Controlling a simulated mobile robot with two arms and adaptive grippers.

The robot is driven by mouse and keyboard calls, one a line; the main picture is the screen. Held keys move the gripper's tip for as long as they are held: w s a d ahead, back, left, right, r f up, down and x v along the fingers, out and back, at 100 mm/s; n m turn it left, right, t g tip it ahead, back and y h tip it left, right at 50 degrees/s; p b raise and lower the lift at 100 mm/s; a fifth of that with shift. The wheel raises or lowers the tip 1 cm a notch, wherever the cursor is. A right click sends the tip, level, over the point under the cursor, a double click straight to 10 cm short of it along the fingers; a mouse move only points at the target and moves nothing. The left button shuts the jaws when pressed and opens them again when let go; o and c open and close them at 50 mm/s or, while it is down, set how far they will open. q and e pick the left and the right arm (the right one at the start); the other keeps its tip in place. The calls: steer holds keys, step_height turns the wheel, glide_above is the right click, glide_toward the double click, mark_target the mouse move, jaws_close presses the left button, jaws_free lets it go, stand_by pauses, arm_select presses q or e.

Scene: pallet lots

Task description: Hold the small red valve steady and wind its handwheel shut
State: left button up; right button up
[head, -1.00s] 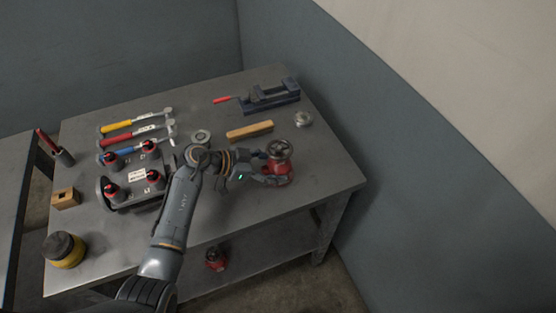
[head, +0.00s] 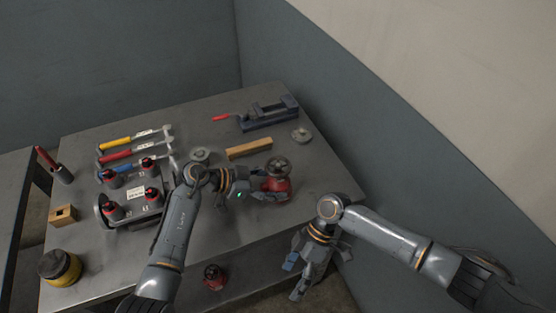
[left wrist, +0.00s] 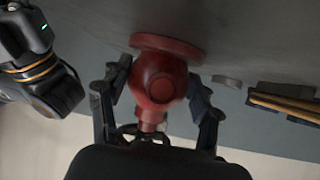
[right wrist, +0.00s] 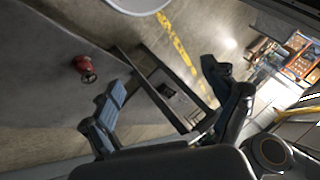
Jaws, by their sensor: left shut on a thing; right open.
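The small red valve (head: 276,184) stands upright near the right front part of the bench, its dark handwheel (head: 278,165) on top. My left gripper (head: 262,188) is shut on the valve body from the left. In the left wrist view the red body (left wrist: 158,82) sits between the two fingers, and part of the handwheel shows low in the picture. My right gripper (head: 296,278) is open and empty, off the bench's front edge and lower right of the valve. Its spread fingers (right wrist: 165,105) also show in the right wrist view.
Behind the valve lie a wooden block (head: 249,149), a blue vise (head: 270,115) and a round metal part (head: 301,135). Another red valve (head: 214,277) sits on the lower shelf.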

steer(key=w+d+r+n+g+h, duration=0.1)
steer(key=w+d+r+n+h, duration=0.15)
steer(key=r, duration=0.35)
steer(key=w+d+r+n+h, duration=0.2)
steer(key=w+d+r+n, duration=0.15)
steer(key=r, duration=0.25)
steer(key=w+a+r+t, duration=0.1)
steer(key=w+r+t, duration=0.1)
steer(key=w+r, duration=0.35)
steer(key=w+r+t, duration=0.3)
steer(key=w, duration=0.6)
steer(key=n+t, duration=0.2)
steer(key=n, duration=0.4)
glide_toward(278, 165)
steer(key=shift+h, duration=0.35)
steer(key=f, duration=0.8)
steer(key=shift+s+a+f, duration=0.1)
steer(key=shift+a+f, duration=0.15)
steer(key=c, duration=1.1)
